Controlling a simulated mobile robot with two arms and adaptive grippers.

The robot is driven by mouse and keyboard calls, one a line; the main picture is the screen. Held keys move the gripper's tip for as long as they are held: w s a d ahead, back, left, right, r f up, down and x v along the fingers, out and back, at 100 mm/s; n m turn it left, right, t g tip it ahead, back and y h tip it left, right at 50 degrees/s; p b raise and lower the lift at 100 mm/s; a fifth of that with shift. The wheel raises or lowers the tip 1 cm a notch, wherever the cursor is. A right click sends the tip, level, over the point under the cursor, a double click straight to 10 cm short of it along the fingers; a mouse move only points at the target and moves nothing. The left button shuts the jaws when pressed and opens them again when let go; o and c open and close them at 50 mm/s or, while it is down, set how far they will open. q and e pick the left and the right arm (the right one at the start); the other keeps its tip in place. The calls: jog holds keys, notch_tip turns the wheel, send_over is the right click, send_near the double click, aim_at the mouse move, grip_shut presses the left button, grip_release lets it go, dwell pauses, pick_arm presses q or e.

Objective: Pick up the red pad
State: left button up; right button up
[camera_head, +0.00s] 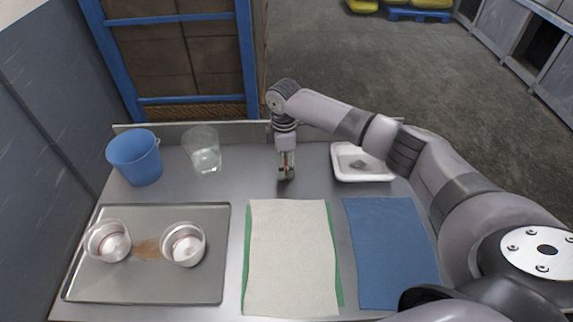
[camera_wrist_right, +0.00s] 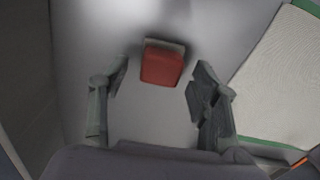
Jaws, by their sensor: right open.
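The red pad (camera_wrist_right: 162,65) is a small red block with a grey edge on the metal table. In the right wrist view it sits between and slightly beyond the two fingertips of my right gripper (camera_wrist_right: 160,80), and neither finger appears to touch it. The fingers are spread apart. In the head view my right gripper (camera_head: 286,172) points down near the back middle of the table, and it hides most of the pad. My left gripper is not in view.
A cream cloth (camera_head: 290,255) over a green one lies in front, with a blue cloth (camera_head: 390,250) to its right. A white tray (camera_head: 343,177) stands right of the gripper. A clear cup (camera_head: 205,152), blue bucket (camera_head: 135,160) and metal tray (camera_head: 150,292) with two pans are left.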

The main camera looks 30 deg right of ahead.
jog(key=shift+f, duration=0.55)
jog(key=shift+c, duration=0.6)
jog(key=c, duration=1.1)
jog(key=shift+r, duration=0.1)
notch_tip(320, 180, up, 20)
jog(key=b, duration=0.3)
jog(key=shift+b, duration=0.35)
